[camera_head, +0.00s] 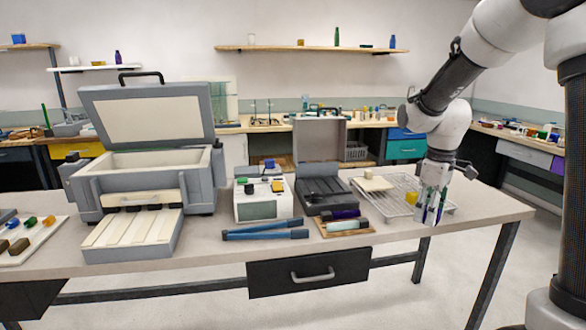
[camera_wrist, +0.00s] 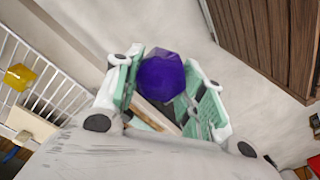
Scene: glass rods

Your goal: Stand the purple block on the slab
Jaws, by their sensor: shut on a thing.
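My gripper (camera_head: 431,217) is over the right part of the bench, pointing down. In the wrist view my gripper (camera_wrist: 164,98) is shut on the purple block (camera_wrist: 161,77), whose faceted end shows between the two pads. In the head view the block is mostly hidden by the fingers. A pale cream slab (camera_head: 372,183) lies flat on the wire rack (camera_head: 398,190), to the left of my gripper. The slab also shows at the left edge of the wrist view (camera_wrist: 30,124), apart from the held block.
A yellow block (camera_head: 411,198) is on the rack beside my gripper. Left of the rack are an open dark case (camera_head: 325,192), a board with rods (camera_head: 364,232), blue tongs (camera_head: 265,235), a white device (camera_head: 262,208) and a large open kiln (camera_head: 150,160).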

